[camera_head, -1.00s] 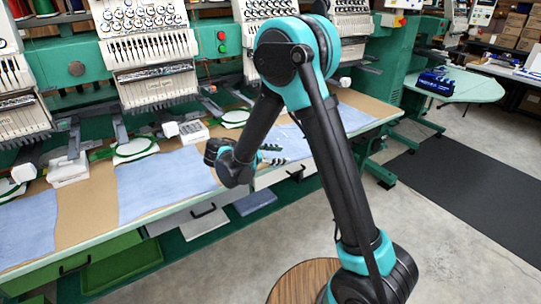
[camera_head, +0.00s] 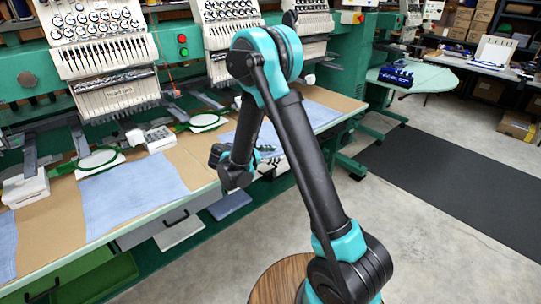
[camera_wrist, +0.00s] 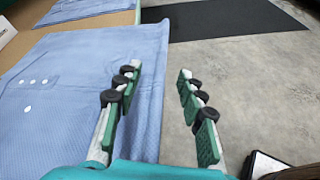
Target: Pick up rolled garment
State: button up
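I cannot make out a clearly rolled garment in either view. Several blue cloth garments lie flat on the long machine table, one at the left (camera_head: 130,195) and one partly behind my arm (camera_head: 308,112). In the wrist view a blue garment with white buttons (camera_wrist: 75,95) lies flat at the table's edge. My gripper (camera_wrist: 160,72) is open and empty, with its left finger over the garment's edge and its right finger over the floor.
Embroidery machine heads (camera_head: 100,55) hang over the table. A grey-green side table (camera_head: 455,85) at the right bears a dark blue object (camera_head: 396,76) whose shape is unclear. A dark mat (camera_head: 450,175) lies on open floor. Boxes and a workbench stand at the back right.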

grip_shut()
jog(key=shift+s, duration=0.15)
dwell(0.4)
